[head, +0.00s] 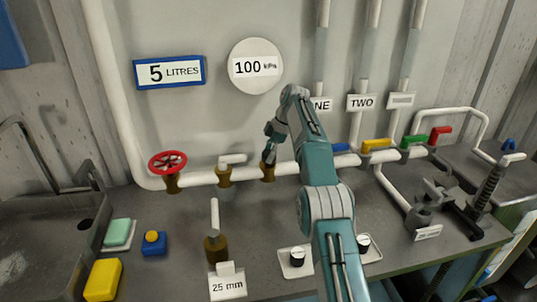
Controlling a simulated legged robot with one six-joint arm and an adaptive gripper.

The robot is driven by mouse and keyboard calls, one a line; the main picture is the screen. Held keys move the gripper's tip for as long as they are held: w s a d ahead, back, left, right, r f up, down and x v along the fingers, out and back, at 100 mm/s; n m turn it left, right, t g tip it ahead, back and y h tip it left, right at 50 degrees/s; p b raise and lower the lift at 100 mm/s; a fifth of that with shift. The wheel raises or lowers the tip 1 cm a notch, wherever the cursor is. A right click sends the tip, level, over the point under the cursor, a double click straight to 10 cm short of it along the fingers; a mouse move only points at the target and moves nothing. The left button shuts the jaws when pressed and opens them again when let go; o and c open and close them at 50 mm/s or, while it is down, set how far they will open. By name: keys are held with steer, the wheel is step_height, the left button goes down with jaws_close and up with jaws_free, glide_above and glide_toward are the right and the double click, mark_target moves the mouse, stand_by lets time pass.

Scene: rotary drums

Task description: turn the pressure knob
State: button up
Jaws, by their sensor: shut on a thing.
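My gripper (269,157) reaches down from the end of my teal and grey arm onto the pipe, below the round white 100 kPa sign (256,66). Its fingers are shut on the top of a brass fitting (268,173) on the white horizontal pipe. This fitting stands under the pressure sign and appears to carry the pressure knob. The fingers hide the knob's top, so its turn angle cannot be seen.
A red handwheel (167,163) and a white-handled brass valve (224,176) stand left of my gripper. Yellow (378,144), green (412,141) and red (439,134) levers line the pipe at right.

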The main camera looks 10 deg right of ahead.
steer(key=shift+f, duration=0.2)
stand_by(0.5)
steer(key=o, duration=1.1)
steer(key=shift+w, duration=0.1)
steer(key=shift+d+r, duration=0.1)
steer(key=shift+r+m, duration=0.15)
steer(key=shift+m, duration=0.25)
